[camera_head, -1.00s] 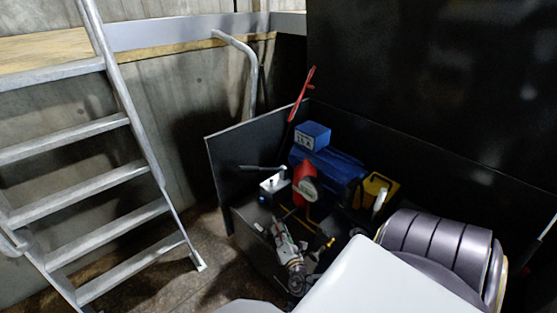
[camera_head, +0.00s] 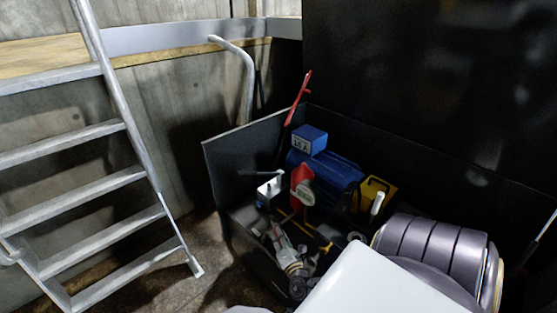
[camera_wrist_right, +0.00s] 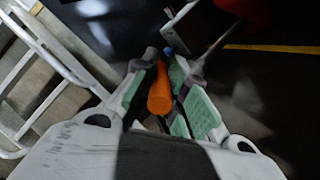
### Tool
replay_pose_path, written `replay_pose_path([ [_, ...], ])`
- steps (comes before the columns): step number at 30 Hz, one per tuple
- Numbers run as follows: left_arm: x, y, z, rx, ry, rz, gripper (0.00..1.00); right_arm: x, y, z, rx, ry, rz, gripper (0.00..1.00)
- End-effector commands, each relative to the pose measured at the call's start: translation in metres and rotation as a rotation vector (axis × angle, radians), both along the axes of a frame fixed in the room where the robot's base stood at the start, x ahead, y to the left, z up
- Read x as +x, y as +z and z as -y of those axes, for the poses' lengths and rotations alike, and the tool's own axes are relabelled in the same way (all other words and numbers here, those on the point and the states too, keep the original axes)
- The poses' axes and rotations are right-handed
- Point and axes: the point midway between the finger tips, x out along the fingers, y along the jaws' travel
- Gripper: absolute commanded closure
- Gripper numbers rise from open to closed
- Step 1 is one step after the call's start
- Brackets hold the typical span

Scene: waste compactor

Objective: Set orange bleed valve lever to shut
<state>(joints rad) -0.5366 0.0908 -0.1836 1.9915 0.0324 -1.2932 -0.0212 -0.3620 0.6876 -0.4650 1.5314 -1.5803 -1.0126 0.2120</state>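The orange lever (camera_wrist_right: 160,92) shows in the right wrist view as a short, thick handle. It lies between the two green-padded fingers of my right gripper (camera_wrist_right: 165,75). The fingers stand apart on either side of it, and I cannot tell whether either pad touches it. In the head view my right gripper (camera_head: 283,247) is low in the machine bay, in front of the red part and blue motor. I cannot pick out the orange lever there. My left gripper is not in view.
A blue motor (camera_head: 335,178), a red part (camera_head: 302,188), a yellow box (camera_head: 376,192) and a red-handled bar (camera_head: 298,98) crowd the black-walled bay (camera_head: 237,160). A metal ladder (camera_head: 92,193) stands at left. Bare floor lies between the ladder and bay.

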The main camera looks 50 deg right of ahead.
Motion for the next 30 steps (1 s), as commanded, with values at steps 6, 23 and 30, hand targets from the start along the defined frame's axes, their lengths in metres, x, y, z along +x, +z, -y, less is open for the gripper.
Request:
replay_pose_path([
  [6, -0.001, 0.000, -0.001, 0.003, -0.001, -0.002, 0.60, 0.001, 0.013, 0.001, -0.001, -0.002, 0.006, 0.74],
  [23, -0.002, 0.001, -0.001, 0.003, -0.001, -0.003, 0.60, 0.002, 0.071, 0.003, -0.015, -0.001, 0.015, 0.50],
  [30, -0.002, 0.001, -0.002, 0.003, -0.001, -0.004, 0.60, 0.002, 0.093, 0.002, -0.012, -0.001, 0.014, 0.59],
])
